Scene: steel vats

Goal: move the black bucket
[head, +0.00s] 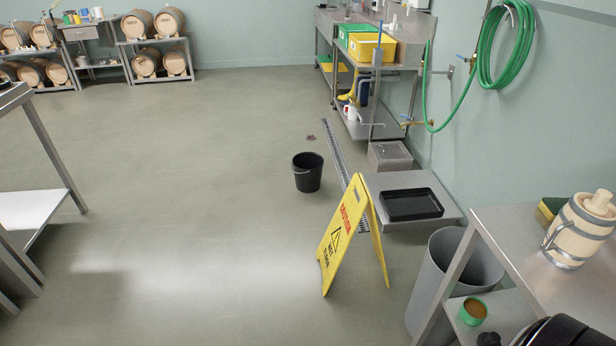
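The black bucket (307,172) stands upright on the floor near the middle of the head view, with a thin handle hanging at its rim. It is just left of the long floor drain grate and beyond the yellow caution sign. Its inside is dark, and I cannot tell whether it holds anything. Neither of my grippers shows in the head view.
A yellow caution sign (345,232) stands nearer than the bucket. To its right are a low steel platform (385,182) with a black tray (412,204) and a grey bin (440,285). Steel benches line the right wall. The floor (190,180) left of the bucket is clear.

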